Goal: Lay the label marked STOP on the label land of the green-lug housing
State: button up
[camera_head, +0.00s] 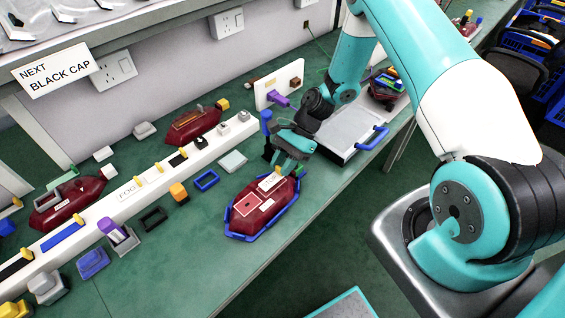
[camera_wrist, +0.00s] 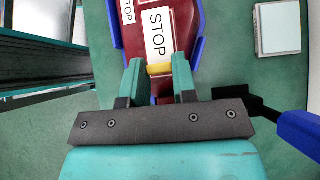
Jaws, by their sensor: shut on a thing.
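The STOP label (camera_wrist: 157,35) is a white plate with black letters and a yellow tab (camera_wrist: 159,69). My gripper (camera_wrist: 158,82) is shut on that tab, with a green finger on each side. The label is over a dark red housing in a blue cradle, which also shows in the head view (camera_head: 262,219). I cannot tell whether the label touches the housing. A smaller white patch reading STOP (camera_wrist: 127,11) shows beside it. In the head view my gripper (camera_head: 277,172) is over the housing's far end. The colour of this housing's lug is not clear; my fingers hide part of that end.
A white rail (camera_head: 130,190) with several small parts runs along the bench. Other red housings lie behind it (camera_head: 194,126) and at left (camera_head: 68,200). A grey tray (camera_head: 345,130) with a blue handle stands right. A blue upright post (camera_head: 267,130) is close to my gripper.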

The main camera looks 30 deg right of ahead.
jog(key=shift+f+b, duration=0.5)
jog(key=shift+f, duration=0.3)
jog(key=o, duration=1)
jog(key=shift+r, duration=0.1)
jog(key=shift+o, duration=0.2)
jog(key=b+v, duration=0.1)
jog(key=v, duration=1.6)
jog(key=shift+r+b, duration=0.15)
jog(key=shift+b, duration=0.2)
